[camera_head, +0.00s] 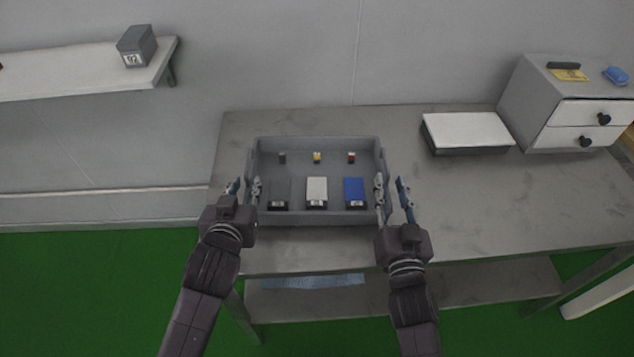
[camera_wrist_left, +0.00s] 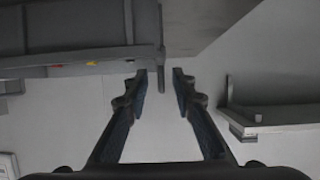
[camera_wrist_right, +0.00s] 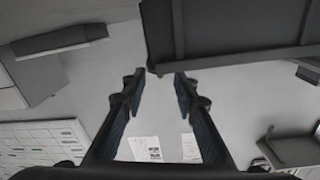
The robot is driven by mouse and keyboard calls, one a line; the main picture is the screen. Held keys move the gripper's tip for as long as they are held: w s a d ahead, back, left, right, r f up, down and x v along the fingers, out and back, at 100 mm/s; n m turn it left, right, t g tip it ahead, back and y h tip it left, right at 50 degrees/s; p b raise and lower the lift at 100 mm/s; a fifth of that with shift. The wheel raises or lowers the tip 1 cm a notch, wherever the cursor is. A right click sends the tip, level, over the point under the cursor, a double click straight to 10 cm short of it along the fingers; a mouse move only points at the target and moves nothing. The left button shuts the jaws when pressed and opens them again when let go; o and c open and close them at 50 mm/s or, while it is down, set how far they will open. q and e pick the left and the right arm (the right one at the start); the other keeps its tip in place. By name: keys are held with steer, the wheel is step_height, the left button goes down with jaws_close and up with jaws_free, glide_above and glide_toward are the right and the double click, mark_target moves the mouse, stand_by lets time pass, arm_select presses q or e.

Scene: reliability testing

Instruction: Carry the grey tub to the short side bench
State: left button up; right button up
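The grey tub (camera_head: 318,217) is a shallow open box on the long grey bench, near its left end. It holds small coloured pieces in a back row and dark, white and blue blocks in a front row. My left gripper (camera_head: 244,188) is at the tub's left wall, fingers apart on either side of it; the tub also shows in the left wrist view (camera_wrist_left: 80,58). My right gripper (camera_head: 392,190) is open at the right wall, which lies between its fingertips in the right wrist view (camera_wrist_right: 160,72). A short pale bench (camera_head: 80,84) is at the upper left.
The short bench carries a dark numbered box (camera_head: 137,46) near its right end. On the long bench (camera_head: 460,200) stand a white-topped case (camera_head: 466,131) and a white drawer unit (camera_head: 570,110) at the right. The bench between tub and case is clear.

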mark_target(251, 172)
arm_select(q)
steer(key=shift+s+r, duration=0.15)
arm_select(e)
steer(key=shift+s+r, duration=0.1)
steer(key=shift+s, duration=0.05)
